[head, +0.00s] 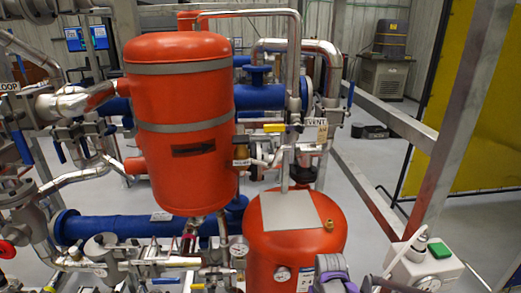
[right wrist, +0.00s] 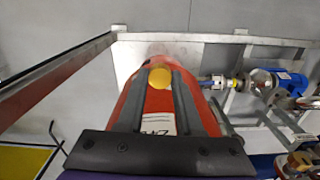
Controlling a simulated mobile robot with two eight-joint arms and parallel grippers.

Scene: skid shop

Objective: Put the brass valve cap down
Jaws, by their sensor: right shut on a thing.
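The brass valve cap (right wrist: 160,77) shows in the right wrist view as a round yellow-brass piece at the ends of my right gripper's fingers. My right gripper (right wrist: 167,76) is shut on it, one dark finger on each side. Below the cap, a red tank and part of a white label show between the fingers. In the head view a small brass piece (head: 329,226) shows at the top right of the red tank (head: 268,245); I cannot tell whether it is the same cap. Grey and purple parts of my right arm show at the bottom edge. My left gripper is not in view.
A flat grey plate (head: 289,210) lies on the tank's top. A taller red vessel (head: 180,110) and pipework stand to the left. A grey skid post (head: 462,120) rises on the right. A white box (head: 425,268) with a green top part stands at bottom right.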

